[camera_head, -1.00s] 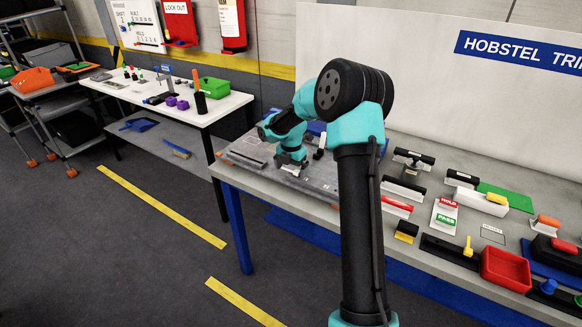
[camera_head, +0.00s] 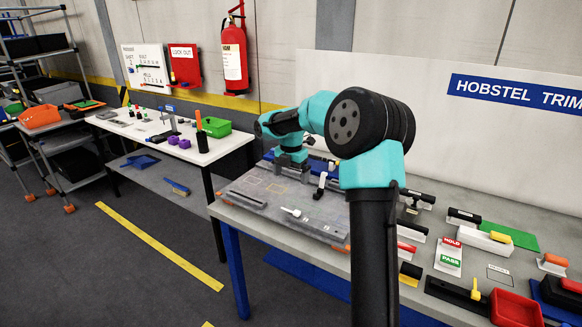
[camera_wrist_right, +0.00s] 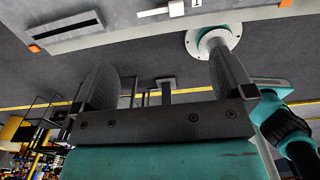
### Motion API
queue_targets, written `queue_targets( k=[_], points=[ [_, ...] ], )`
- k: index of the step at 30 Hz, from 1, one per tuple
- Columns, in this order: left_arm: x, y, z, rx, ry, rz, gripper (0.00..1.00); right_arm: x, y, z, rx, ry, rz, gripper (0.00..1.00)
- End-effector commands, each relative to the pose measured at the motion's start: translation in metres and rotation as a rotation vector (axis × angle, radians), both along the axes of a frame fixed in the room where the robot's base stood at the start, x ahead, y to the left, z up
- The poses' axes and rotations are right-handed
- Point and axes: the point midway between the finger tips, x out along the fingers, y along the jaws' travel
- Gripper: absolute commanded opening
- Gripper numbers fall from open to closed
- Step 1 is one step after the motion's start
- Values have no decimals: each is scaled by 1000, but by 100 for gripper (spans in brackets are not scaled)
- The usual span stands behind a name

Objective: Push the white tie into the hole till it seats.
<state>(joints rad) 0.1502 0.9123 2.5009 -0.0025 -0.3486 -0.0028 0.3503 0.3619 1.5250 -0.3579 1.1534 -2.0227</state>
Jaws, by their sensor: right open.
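The white tie (camera_head: 291,211) lies on the grey work board (camera_head: 265,187), near its front edge. In the right wrist view a small white piece (camera_wrist_right: 177,8) at the top edge looks like part of it. My right gripper (camera_head: 291,166) is over the back part of the board, behind the tie and apart from it. In the wrist view its two dark fingers (camera_wrist_right: 162,75) are wide apart with nothing between them. I cannot make out the hole. My left gripper is in neither view.
A slotted block (camera_head: 244,199) lies on the board left of the tie. A black and white upright piece (camera_head: 321,183) stands right of the gripper. Along the bench to the right are a hold/pass card (camera_head: 449,256) and a red tray (camera_head: 514,310).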

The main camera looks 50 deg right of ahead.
Motion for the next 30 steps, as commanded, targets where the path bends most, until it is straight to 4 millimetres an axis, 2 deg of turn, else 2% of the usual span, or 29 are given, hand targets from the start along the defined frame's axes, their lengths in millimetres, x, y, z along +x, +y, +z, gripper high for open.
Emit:
queue_targets(
  k=[3, 8, 28, 30],
  points=[
    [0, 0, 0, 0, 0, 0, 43, 1, 0, 17, -1, -2, 0, 100],
    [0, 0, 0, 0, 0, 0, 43, 1, 0, 27, -1, -1, 0, 100],
    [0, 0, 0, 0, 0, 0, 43, 0, 0, 28, 0, 0, 0, 100],
    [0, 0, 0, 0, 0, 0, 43, 0, 0, 27, 0, 0, 0, 94]
  ],
)
